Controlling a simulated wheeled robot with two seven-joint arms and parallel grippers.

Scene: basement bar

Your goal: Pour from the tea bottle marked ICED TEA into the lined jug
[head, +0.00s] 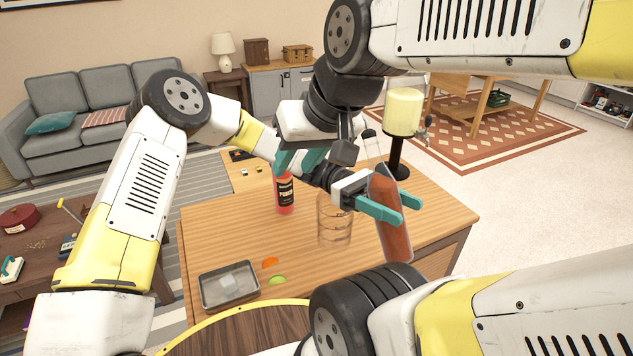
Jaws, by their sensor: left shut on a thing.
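My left gripper (390,207) is shut on a clear bottle of red-brown liquid (393,238), held slightly tilted with its clear upper part toward the top left. No label reading ICED TEA shows on it. The clear glass jug with faint lines (335,228) stands upright on the wooden table, just left of the held bottle; its top is partly hidden by my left gripper. My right gripper (297,168) points down with its teal fingers apart, over and partly in front of a red bottle with a black label reading PUNCH (285,196).
A metal tray (203,294) with pale pieces inside sits at the table's front left. An orange piece (270,262) and a green piece (278,280) lie beside it. A yellow dispenser on a black stand (403,112) stands at the back right. The table's right side (445,222) is clear.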

